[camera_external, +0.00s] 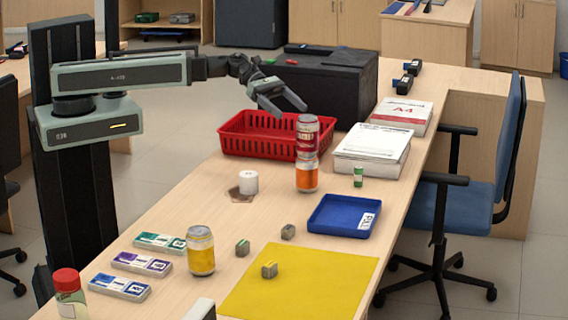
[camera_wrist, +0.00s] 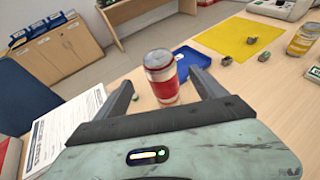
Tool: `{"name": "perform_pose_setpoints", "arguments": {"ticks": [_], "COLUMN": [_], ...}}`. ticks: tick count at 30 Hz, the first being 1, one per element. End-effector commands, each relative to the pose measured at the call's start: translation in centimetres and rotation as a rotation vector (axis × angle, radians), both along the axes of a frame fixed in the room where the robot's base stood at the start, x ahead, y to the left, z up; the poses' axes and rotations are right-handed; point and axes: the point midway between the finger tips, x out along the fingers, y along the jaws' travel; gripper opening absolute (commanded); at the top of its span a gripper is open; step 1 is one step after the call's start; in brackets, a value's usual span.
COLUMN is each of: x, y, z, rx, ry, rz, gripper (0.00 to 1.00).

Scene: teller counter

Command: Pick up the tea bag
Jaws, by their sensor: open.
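I cannot tell any object apart as the tea bag with certainty. Several small grey blocks with coloured stripes lie on the counter: one (camera_external: 242,247) beside the yellow can, one (camera_external: 287,231) near the blue tray, and one (camera_external: 269,269) on the yellow mat. My gripper (camera_external: 290,108) is open and raised above the red basket's right side, close to the stacked cans. In the wrist view my fingers (camera_wrist: 162,78) spread on either side of a red can (camera_wrist: 162,80), with no visible hold on it.
A white cup (camera_external: 248,182), blue tray (camera_external: 335,226), yellow mat (camera_external: 320,277) and paper stack (camera_external: 372,150) are around.

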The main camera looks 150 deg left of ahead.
Motion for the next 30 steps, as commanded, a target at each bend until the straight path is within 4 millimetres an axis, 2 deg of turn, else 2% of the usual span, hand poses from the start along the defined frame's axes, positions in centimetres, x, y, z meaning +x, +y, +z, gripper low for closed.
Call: {"name": "perform_pose_setpoints", "arguments": {"ticks": [1,2,3,12,14,17,18,20,23,24,26,27,29,30], "x": [0.0,0.0,0.0,0.2,0.7,2.6,4.2,7.6,12.4,14.1,16.2,17.4,18.6,19.1], "y": [0.0,0.0,0.0,-0.1,-0.3,-1.2,-2.5,-6.4,-13.5,-16.8,-21.9,-25.3,-30.5,-33.8], "z": [0.0,0.0,0.0,0.2,0.9,2.4,2.6,0.6,-2.3,-3.5,-5.2,-6.4,-8.1,-9.1], "rx": [0.0,0.0,0.0,0.01,0.051,0.196,0.276,0.378,0.537,0.613,0.735,0.819,0.95,1.04], "ry": [0.0,0.0,0.0,0.004,0.019,0.069,0.101,0.168,0.27,0.31,0.363,0.392,0.426,0.441], "rz": [0.0,0.0,0.0,-0.009,-0.042,-0.16,-0.24,-0.394,-0.653,-0.774,-0.966,-1.098,-1.305,-1.444], "gripper": [0.7,0.61,0.58,0.58,0.58,0.58,0.58,0.58,0.58,0.58,0.58,0.58,0.58,0.58]}}
